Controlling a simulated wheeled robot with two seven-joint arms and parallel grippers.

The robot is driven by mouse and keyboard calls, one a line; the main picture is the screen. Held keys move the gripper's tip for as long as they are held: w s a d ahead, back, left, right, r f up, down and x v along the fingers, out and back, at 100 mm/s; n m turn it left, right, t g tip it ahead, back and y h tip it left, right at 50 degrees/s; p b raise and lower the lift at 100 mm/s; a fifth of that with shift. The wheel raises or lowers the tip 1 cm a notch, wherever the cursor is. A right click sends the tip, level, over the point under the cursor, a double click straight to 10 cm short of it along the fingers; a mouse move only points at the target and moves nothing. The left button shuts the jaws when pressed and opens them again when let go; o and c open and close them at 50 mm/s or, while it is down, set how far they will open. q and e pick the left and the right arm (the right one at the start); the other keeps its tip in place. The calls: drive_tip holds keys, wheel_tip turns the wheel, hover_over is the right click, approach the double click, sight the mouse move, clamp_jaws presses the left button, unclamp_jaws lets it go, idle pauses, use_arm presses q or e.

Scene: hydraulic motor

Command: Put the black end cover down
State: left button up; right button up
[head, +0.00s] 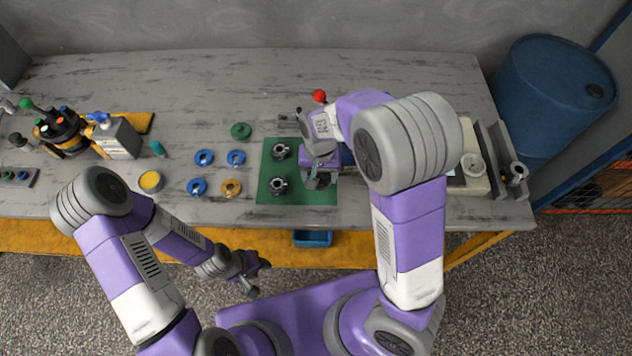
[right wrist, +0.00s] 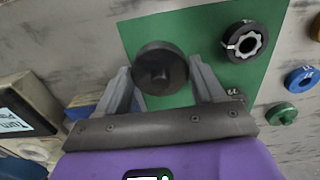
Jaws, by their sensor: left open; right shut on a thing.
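I cannot tell whether the cover touches the mat. In the head view my right gripper (head: 319,179) is at the mat's right part, and my own arm hides much of it. My left gripper (head: 255,274) is open and empty, in front of the table's front edge.
Two dark ring parts (head: 280,150) (head: 279,186) stand on the mat's left side. Blue rings (head: 197,187), an orange ring (head: 231,188) and a green part (head: 241,131) lie left of it. A blue bin (head: 312,239) is at the front edge. The mat's lower strip is free.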

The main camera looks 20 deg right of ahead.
sight(319, 183)
drive_tip(key=shift+f+b, duration=0.7)
drive_tip(key=shift+f, duration=1.5)
drive_tip(key=shift+f, duration=0.2)
drive_tip(key=o, duration=1.3)
drive_tip(key=shift+r, duration=0.1)
wheel_tip(319, 183, up, 12)
drive_tip(key=p, duration=0.4)
drive_tip(key=shift+r, duration=0.15)
